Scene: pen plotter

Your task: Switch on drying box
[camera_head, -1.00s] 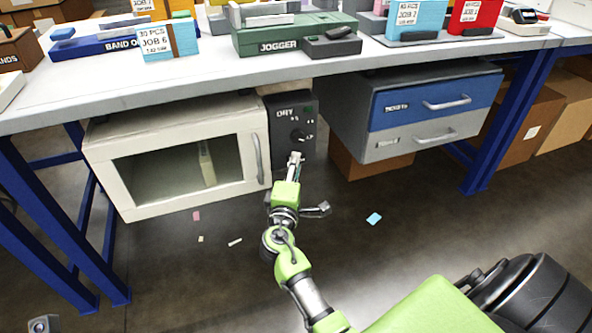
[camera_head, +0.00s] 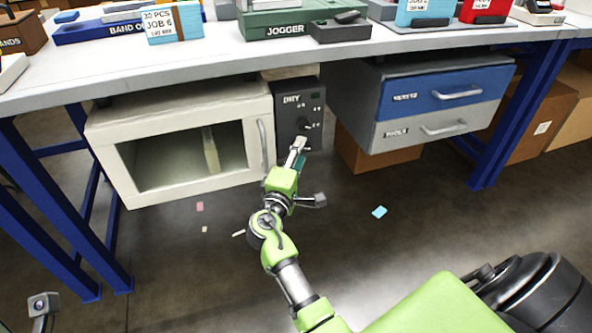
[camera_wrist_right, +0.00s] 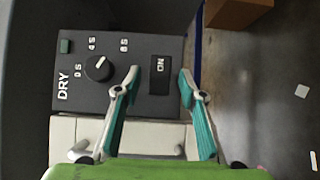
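The drying box (camera_head: 110,170) is white with a windowed door, hanging under the bench at the left. Its dark control panel (camera_head: 287,103), marked DRY, is on its right side. In the wrist view the panel (camera_wrist_right: 120,48) shows a round knob (camera_wrist_right: 98,68), a small dark green square (camera_wrist_right: 66,46) and a black switch (camera_wrist_right: 160,76) marked ON. My right gripper (camera_head: 299,145) is in front of the panel's lower part. In the wrist view its fingers (camera_wrist_right: 159,74) are apart and empty, with the switch seen between the tips. I cannot tell whether they touch the panel. My left gripper is not visible.
The door handle (camera_head: 263,143) is just left of my right gripper. A drawer unit (camera_head: 370,125) hangs to the right, with a cardboard box (camera_head: 360,152) behind it. The bench top (camera_head: 220,55) is above. The floor below has a few paper scraps.

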